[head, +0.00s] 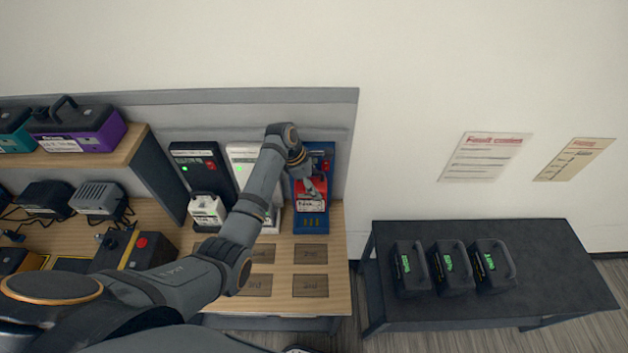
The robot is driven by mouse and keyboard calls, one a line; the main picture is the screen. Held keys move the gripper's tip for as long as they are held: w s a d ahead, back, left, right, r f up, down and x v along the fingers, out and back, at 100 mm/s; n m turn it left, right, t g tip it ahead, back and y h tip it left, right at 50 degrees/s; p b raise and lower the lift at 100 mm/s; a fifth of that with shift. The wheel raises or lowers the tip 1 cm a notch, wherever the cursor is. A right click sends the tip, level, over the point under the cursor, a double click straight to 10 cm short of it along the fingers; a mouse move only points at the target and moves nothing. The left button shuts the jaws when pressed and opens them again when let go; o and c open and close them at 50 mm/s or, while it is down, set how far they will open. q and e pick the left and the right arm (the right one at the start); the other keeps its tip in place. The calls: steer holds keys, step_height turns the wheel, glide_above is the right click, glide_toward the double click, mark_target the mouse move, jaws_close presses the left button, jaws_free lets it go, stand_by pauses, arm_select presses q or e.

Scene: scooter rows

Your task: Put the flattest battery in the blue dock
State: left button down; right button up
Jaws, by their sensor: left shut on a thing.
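My left gripper (314,188) reaches over from the left and is shut on a red battery (309,204) with a white label. The battery is in front of the blue dock's back, above the contacts; I cannot tell whether it touches the dock. My arm hides part of the white dock (240,157). A white battery (207,208) sits at the black dock (195,160). My right gripper is not in view.
A dark side table (560,265) at right holds several black batteries (453,268) with green displays. Marked plates (310,254) lie on the bench before the docks. A purple case (84,132) is on the left shelf. Two notices (486,156) hang on the wall.

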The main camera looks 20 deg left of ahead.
arm_select(q)
steer(key=shift+w, duration=0.1)
step_height(320, 180, down, 7)
steer(key=b, duration=0.7)
steer(key=shift+r, duration=0.1)
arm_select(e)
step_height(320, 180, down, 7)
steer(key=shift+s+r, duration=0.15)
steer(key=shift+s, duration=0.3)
arm_select(q)
steer(key=shift+p, duration=0.3)
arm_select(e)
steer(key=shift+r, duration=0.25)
arm_select(q)
steer(key=shift+r, duration=0.1)
steer(key=shift+d+p, duration=0.1)
steer(key=shift+p, duration=0.45)
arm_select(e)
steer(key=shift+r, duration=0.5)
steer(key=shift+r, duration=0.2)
arm_select(q)
steer(key=shift+p, duration=0.5)
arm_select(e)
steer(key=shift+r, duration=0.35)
